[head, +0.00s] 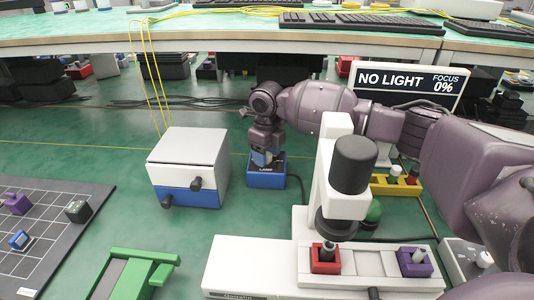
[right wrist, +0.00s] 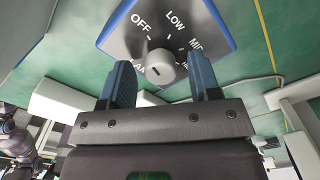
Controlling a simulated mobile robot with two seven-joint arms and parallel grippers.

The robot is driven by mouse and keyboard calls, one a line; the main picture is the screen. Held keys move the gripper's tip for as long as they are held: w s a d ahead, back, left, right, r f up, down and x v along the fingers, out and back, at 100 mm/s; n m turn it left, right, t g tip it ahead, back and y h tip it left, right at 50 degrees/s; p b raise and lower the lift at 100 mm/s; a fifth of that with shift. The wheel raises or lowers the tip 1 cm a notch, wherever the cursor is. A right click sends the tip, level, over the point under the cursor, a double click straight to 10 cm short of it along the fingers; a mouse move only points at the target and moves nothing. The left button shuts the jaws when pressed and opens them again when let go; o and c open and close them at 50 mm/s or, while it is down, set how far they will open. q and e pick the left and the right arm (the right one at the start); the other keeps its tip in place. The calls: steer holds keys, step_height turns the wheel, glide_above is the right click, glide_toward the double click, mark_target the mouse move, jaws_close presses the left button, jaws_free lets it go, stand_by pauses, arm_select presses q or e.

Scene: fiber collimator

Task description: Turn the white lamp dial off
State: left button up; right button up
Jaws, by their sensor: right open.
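The lamp box (head: 265,180) is blue with a LAMP label and stands on the green floor surface behind the white microscope-like device. In the right wrist view its grey panel (right wrist: 135,42) reads OFF, LOW and a partly cut MID around the round white dial (right wrist: 160,68). The dial has a short dark mark; which setting it points to is unclear. My right gripper (head: 263,157) is over the lamp box. In the right wrist view its blue fingers (right wrist: 161,66) are open, one on each side of the dial, with gaps. In the head view the gripper hides the dial. My left gripper is not in view.
A white and blue box (head: 188,165) with black knobs stands left of the lamp. The white device (head: 325,180) with a black cylinder is close on the right. A sign (head: 408,84) reads NO LIGHT, FOCUS 0%. A dark gridded mat (head: 50,245) lies at left.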

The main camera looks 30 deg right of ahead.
step_height(320, 180, up, 11)
steer(key=p, duration=0.1)
steer(key=shift+p, duration=0.4)
steer(key=shift+f, duration=0.15)
